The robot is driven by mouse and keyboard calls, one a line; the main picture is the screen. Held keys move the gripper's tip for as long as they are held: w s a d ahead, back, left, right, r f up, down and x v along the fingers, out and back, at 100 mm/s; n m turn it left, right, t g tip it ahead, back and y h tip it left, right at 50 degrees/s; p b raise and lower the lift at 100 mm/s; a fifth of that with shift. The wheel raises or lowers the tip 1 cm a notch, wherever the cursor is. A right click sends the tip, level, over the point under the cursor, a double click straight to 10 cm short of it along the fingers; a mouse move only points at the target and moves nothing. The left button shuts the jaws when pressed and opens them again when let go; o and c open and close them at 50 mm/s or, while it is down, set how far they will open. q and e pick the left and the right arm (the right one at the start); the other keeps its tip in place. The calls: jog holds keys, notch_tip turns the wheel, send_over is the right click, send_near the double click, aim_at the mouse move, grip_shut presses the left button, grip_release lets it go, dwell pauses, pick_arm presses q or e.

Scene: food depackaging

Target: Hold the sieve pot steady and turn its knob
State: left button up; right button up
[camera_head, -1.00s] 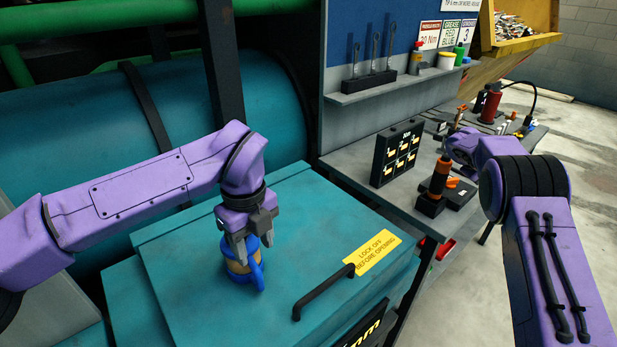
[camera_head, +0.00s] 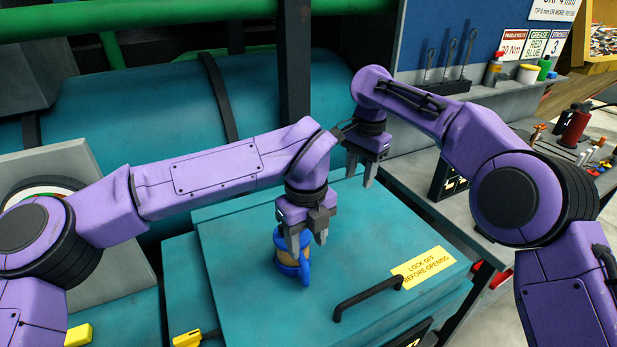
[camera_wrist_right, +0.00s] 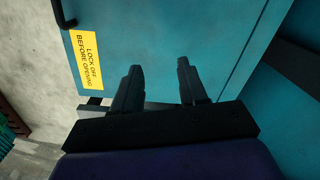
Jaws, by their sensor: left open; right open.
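The sieve pot (camera_head: 289,256), blue with a tan band and a blue part sticking out on its near right side, stands upright on the teal lid. My left gripper (camera_head: 308,245) points down over it with its fingers open at the pot's top. I cannot tell whether the fingers touch it. The knob is not clearly visible. My right gripper (camera_head: 360,180) hangs open and empty above the back right part of the lid, apart from the pot. Its two spread fingers also show in the right wrist view (camera_wrist_right: 158,85), with only the teal lid beyond them.
The teal lid (camera_head: 240,300) carries a black handle (camera_head: 367,297) and a yellow lock-off label (camera_head: 423,267) right of the pot. A workbench (camera_head: 470,210) with tools lies to the right. The lid between the pot and my right gripper is clear.

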aim_at(307, 266)
pick_arm(q)
jog(key=shift+f, duration=0.25)
pick_arm(e)
jog(key=s+a+r+m+g+y, duration=0.1)
jog(key=s+a+r, duration=0.15)
jog(key=a, duration=0.35)
jog(key=s+a+r+g+y, duration=0.1)
jog(key=s+a+y, duration=0.1)
jog(key=s+a, duration=0.35)
pick_arm(q)
notch_tip(307, 266, down, 10)
jog(key=shift+f, duration=0.1)
grip_shut()
jog(key=shift+a, duration=0.2)
jog(key=shift+w+d, duration=0.1)
jog(key=shift+d, duration=0.35)
pick_arm(e)
jog(key=w+d+f+m+g+y, duration=0.4)
jog(key=d+f+y, duration=0.5)
jog(key=f+y, duration=0.3)
pick_arm(q)
jog(key=shift+a, duration=0.25)
pick_arm(e)
jog(key=shift+t+y, duration=0.4)
jog(key=shift+y, duration=0.4)
jog(key=x, duration=1.2)
jog(key=shift+a+r, duration=0.3)
jog(key=shift+a, duration=0.05)
